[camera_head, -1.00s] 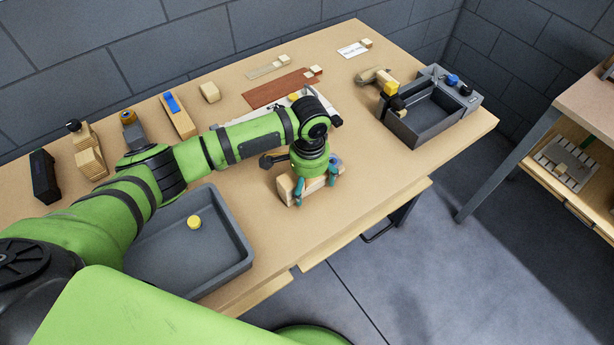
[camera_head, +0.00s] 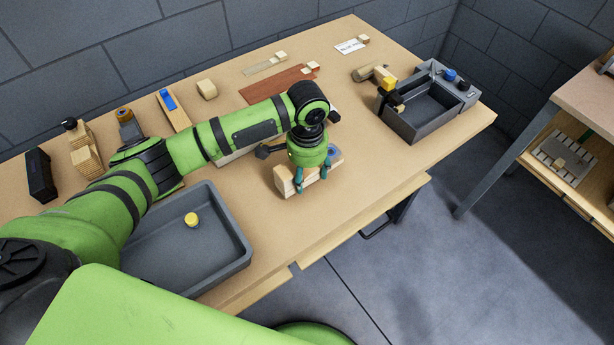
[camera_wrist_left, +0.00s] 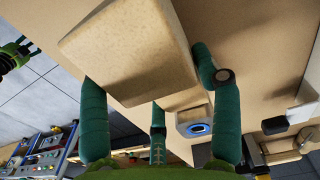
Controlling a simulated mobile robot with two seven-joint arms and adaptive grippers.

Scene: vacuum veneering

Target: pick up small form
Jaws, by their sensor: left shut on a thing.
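My left gripper (camera_head: 308,180) points down over the front part of the workbench. Its green fingers are shut on a pale wooden block, the small form (camera_head: 284,181). In the left wrist view the form (camera_wrist_left: 130,50) is large and close between the fingers (camera_wrist_left: 158,120), with its far side hidden. Whether it is clear of the bench is hard to tell. What looks like my right gripper (camera_wrist_left: 22,48) shows small at the upper left of that view. Its jaw state is unclear.
A grey part with a blue ring (camera_head: 335,154) is beside the left gripper. A grey open box (camera_head: 415,133) stands right. A reddish veneer sheet (camera_head: 270,88) lies behind. The front right bench is clear.

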